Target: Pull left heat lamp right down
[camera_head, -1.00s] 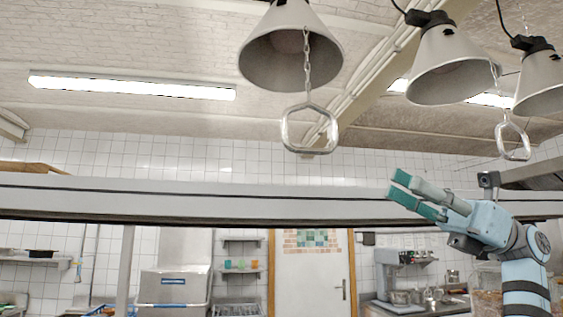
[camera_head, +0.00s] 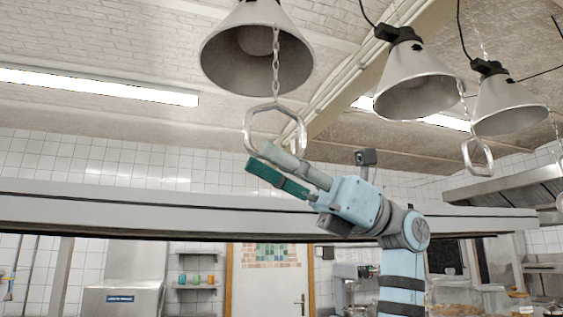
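The left heat lamp (camera_head: 232,68) is a grey metal cone hanging at the top. A chain (camera_head: 276,62) runs down from it to a silver loop handle (camera_head: 247,122). My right gripper (camera_head: 259,158) reaches in from the right with two green-grey fingers, a gap between them, so it is open. Its fingertips overlap the lower part of the loop in the picture. I cannot tell whether they touch it. The handle's bottom bar is partly hidden by the upper finger. My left gripper is not in view.
Two more heat lamps hang to the right, a middle one (camera_head: 413,84) and a far right one (camera_head: 505,102). Another loop handle (camera_head: 466,157) hangs among them. A long grey shelf edge (camera_head: 120,212) crosses below the gripper. The space left of the handle is clear.

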